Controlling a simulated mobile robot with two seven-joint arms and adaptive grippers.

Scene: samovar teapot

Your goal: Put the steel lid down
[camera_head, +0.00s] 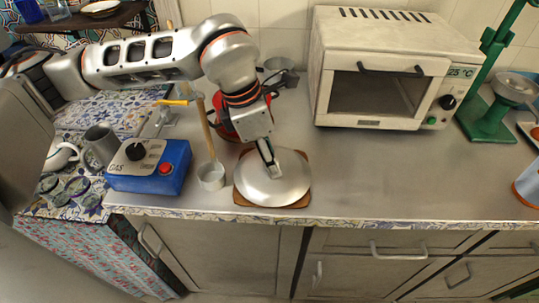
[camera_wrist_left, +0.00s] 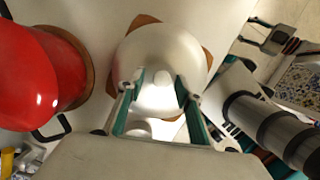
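The round steel lid (camera_head: 275,188) lies on a wooden board (camera_head: 301,200) near the counter's front edge. In the left wrist view the lid (camera_wrist_left: 132,55) looks flat, with its knob (camera_wrist_left: 162,79) on top and corners of the board (camera_wrist_left: 143,20) showing around it. My left gripper (camera_head: 268,163) points down over the lid. In the left wrist view its green-padded fingers (camera_wrist_left: 161,88) are spread, one on each side of the knob, with gaps visible between. The head view hides the knob behind the gripper.
A red vessel (camera_wrist_left: 40,70) stands beside the lid, partly hidden by my arm in the head view (camera_head: 226,126). A steel ladle (camera_head: 211,178) with wooden handle and a blue gas box (camera_head: 150,166) are left of the board. A white oven (camera_head: 385,70) stands back right. The counter right of the board is clear.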

